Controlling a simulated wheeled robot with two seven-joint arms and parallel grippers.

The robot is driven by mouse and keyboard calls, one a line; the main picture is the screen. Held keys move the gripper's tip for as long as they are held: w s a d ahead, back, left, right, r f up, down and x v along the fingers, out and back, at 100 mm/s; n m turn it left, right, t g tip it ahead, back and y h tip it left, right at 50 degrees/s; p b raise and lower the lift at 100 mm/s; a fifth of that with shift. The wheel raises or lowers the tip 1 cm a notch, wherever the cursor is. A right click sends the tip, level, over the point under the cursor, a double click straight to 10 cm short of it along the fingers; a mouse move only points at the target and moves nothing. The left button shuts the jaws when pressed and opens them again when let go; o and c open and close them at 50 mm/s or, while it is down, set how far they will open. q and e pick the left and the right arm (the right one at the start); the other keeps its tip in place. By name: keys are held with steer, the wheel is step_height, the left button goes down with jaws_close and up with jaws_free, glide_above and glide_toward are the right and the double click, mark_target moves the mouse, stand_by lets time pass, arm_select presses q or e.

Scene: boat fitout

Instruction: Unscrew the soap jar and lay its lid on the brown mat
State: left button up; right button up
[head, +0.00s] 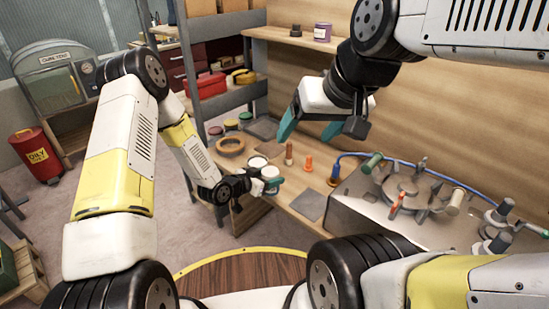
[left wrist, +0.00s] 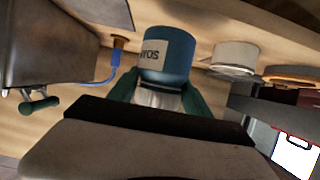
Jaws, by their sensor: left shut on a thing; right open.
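My left gripper (head: 266,184) is at the bench's near edge, shut on the soap jar (head: 269,172). In the left wrist view the jar (left wrist: 166,55) is blue with a pale label, and its text appears upside down. A pale ribbed part, apparently the lid (left wrist: 158,98), shows between the teal fingers (left wrist: 158,95). I cannot tell whether it is loosened. My right gripper (head: 310,128) is open and empty above the bench.
A white tub (head: 257,161), a brown ring (head: 231,146) and a dark mat (head: 262,128) lie behind the left gripper. Small orange and brown pieces (head: 308,164) stand mid-bench. A metal unit with a round lid (head: 405,190) and a blue hose fills the right.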

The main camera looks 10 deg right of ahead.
arm_select(q)
steer(key=s+a, duration=0.4)
steer(key=a, duration=0.2)
steer(key=shift+s+r, duration=0.3)
steer(key=shift+r, duration=0.1)
steer(key=o, duration=0.9)
jaws_close()
